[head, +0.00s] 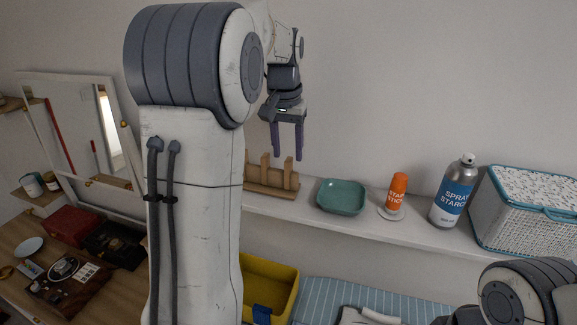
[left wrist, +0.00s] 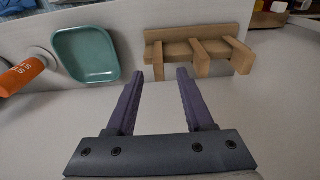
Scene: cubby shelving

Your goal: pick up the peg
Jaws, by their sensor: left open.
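A light wooden rack (head: 268,191) with upright wooden pegs stands on the white wall shelf, partly hidden by my left arm in the head view. In the left wrist view the rack (left wrist: 190,33) shows three pegs: a left peg (left wrist: 158,58), a middle peg (left wrist: 201,60) and a right peg (left wrist: 240,58). Which one the task means I cannot tell. My left gripper (head: 288,154) is open and empty above the rack, its purple fingers pointing down. In the left wrist view the left peg's end shows between the fingertips (left wrist: 160,72), apart from them. My right gripper is out of view.
On the shelf to the right stand a teal dish (head: 342,197), an orange stain stick (head: 396,193), a spray starch can (head: 456,192) and a lidded basket (head: 525,215). Below are a yellow bin (head: 284,281) and a striped blue surface (head: 330,297). A mirror (head: 84,136) leans left.

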